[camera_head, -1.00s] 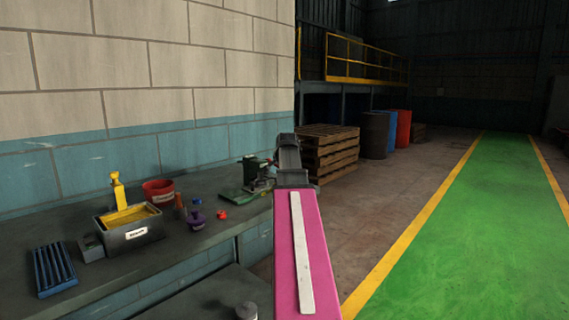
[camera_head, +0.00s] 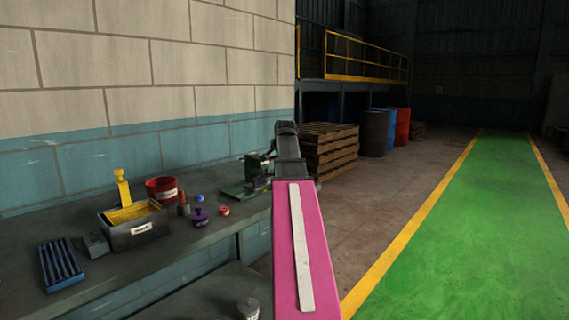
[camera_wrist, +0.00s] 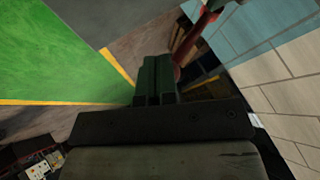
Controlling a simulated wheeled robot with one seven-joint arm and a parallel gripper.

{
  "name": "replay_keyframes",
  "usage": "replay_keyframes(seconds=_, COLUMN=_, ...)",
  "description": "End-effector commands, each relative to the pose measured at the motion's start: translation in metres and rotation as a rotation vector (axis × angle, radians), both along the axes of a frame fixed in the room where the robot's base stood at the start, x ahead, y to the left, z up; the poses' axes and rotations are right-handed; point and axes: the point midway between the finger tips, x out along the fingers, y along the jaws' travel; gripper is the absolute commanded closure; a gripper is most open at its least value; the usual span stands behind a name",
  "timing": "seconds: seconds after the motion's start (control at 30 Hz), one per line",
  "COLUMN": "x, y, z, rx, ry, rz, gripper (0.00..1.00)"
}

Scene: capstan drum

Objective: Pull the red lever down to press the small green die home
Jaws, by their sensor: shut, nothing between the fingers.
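The green press (camera_head: 254,178) stands on the workbench, partly hidden behind my arm in the head view. The red lever (camera_wrist: 190,42) shows in the wrist view as a slanted red bar just beyond and to the right of my fingertips. My gripper (camera_wrist: 157,64) is shut and empty, its two dark green fingers side by side. I cannot tell whether the fingers touch the lever. In the head view my arm hides the fingertips and the lever. I cannot make out the small green die.
On the bench (camera_head: 190,250) are a grey bin (camera_head: 137,234) with yellow contents, a red bucket (camera_head: 161,188), a blue ribbed tray (camera_head: 60,266) and small purple (camera_head: 200,217), red (camera_head: 224,211) and blue (camera_head: 199,197) pieces. Wooden pallets (camera_head: 330,150) stand beyond my arm.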

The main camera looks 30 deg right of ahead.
Motion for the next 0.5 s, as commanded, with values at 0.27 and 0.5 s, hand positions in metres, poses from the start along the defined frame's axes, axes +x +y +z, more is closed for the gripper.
replay_keyframes(seconds=0.27, x=-0.042, y=0.016, z=0.036, rx=-0.002, ry=-0.003, rz=0.0, gripper=1.0)
replay_keyframes(seconds=0.5, x=-0.062, y=0.024, z=0.055, rx=-0.001, ry=-0.002, rz=0.0, gripper=1.0)
